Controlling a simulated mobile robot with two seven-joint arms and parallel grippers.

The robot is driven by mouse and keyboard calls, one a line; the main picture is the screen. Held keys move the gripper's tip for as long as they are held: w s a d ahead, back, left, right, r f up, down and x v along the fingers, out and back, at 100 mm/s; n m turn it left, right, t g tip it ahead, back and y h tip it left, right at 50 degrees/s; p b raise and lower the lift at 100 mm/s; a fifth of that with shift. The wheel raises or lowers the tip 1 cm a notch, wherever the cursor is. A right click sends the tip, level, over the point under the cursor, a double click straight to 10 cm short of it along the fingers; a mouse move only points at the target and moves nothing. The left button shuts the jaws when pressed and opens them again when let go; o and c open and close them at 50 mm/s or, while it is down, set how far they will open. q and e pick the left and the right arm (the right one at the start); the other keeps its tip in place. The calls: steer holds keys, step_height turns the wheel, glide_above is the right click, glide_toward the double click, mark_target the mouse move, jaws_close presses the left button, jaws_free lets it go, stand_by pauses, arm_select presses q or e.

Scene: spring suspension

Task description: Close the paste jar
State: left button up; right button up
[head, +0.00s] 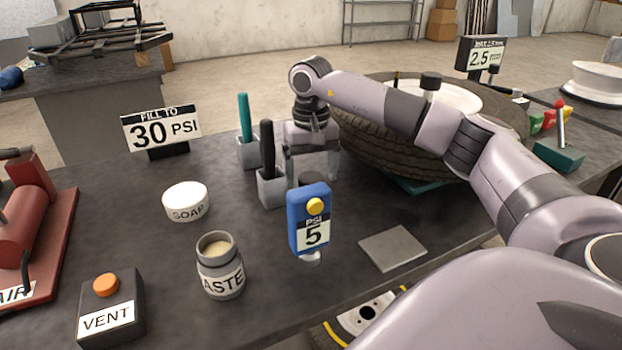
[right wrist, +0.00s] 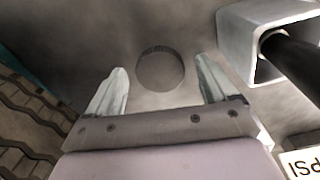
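The paste jar (head: 220,268), a grey jar labelled PASTE, stands upright and open on the dark bench in the head view, with cream paste (head: 214,247) showing at its mouth. My right gripper (head: 312,172) points down behind the blue gauge, right of the brush holders and away from the jar. In the right wrist view its two fingers are apart. A round grey disc with a ridged edge, perhaps the jar's lid (right wrist: 160,70), lies between and beyond the fingertips; I cannot tell if they touch it. My left gripper is not in view.
A blue PSI gauge (head: 309,219) stands right of the jar, with a grey plate (head: 393,248) beyond. Holders with a black handle (head: 267,150) and teal handle (head: 245,118) stand beside the gripper. A tire (head: 385,130), SOAP tub (head: 185,201) and VENT box (head: 108,310) are nearby.

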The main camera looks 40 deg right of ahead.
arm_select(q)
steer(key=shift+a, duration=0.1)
arm_select(e)
steer(key=c, duration=1)
steer(key=shift+r, duration=0.1)
step_height(320, 180, up, 12)
steer(key=p, duration=0.2)
step_height(320, 180, up, 8)
steer(key=p, duration=0.4)
glide_above(310, 177)
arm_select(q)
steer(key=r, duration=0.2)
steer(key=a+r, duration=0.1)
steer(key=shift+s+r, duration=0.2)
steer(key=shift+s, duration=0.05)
arm_select(e)
steer(key=shift+s, duration=0.1)
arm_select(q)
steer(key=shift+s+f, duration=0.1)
